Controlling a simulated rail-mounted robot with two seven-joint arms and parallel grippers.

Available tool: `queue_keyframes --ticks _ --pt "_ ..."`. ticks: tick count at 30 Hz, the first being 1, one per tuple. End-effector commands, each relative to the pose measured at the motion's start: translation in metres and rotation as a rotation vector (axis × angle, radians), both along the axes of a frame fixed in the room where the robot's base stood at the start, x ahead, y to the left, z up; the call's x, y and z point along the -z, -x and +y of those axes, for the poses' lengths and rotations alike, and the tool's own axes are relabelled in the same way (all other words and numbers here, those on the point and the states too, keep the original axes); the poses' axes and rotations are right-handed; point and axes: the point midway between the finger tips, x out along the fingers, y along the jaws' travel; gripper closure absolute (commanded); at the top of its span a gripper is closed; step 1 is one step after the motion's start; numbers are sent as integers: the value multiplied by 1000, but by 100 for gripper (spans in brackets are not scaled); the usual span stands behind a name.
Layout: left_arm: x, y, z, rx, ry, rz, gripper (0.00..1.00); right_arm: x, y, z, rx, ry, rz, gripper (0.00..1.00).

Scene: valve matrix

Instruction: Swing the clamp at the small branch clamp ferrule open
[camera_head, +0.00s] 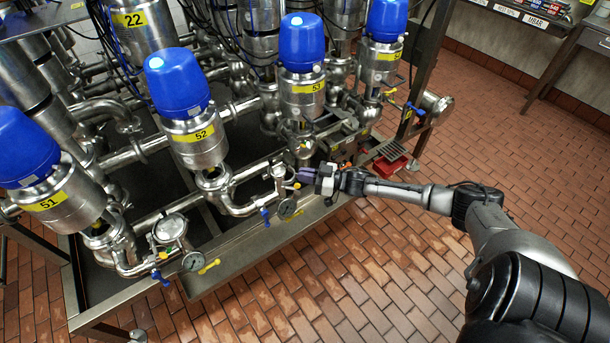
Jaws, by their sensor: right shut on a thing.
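My right gripper (308,175) comes in from the right at the front edge of the valve frame. It is shut on a small part at the small branch, which I take to be the clamp; the fingers largely hide it. The small branch pipe (281,178) stands just left of the fingertips, with a round gauge (287,208) and a blue handle (265,213) below it. The ferrule itself is too small and covered to make out. My left gripper is not in view.
Blue-topped valves marked 51 (48,195), 52 (195,145) and 53 (302,90) stand behind the branch pipes. A red tray (392,166) sits behind my right forearm. The tiled floor in front is clear.

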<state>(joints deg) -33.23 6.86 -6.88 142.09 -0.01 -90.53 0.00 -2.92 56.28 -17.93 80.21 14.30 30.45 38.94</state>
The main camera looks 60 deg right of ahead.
Motion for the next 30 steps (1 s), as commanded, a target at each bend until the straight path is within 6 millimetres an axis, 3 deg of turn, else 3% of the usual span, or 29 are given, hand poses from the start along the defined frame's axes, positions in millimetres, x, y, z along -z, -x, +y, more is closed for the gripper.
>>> queue_keyframes --ticks 1,2,9,20,30 --pt "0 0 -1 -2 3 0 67 0 0 0 0 0 0 100" --pt "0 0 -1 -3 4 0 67 0 0 0 1 0 0 92" --pt "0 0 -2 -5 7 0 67 0 0 0 1 0 0 69" --pt "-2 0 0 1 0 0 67 0 5 -2 0 0 2 68" --pt "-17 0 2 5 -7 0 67 -1 54 -21 1 0 6 68"
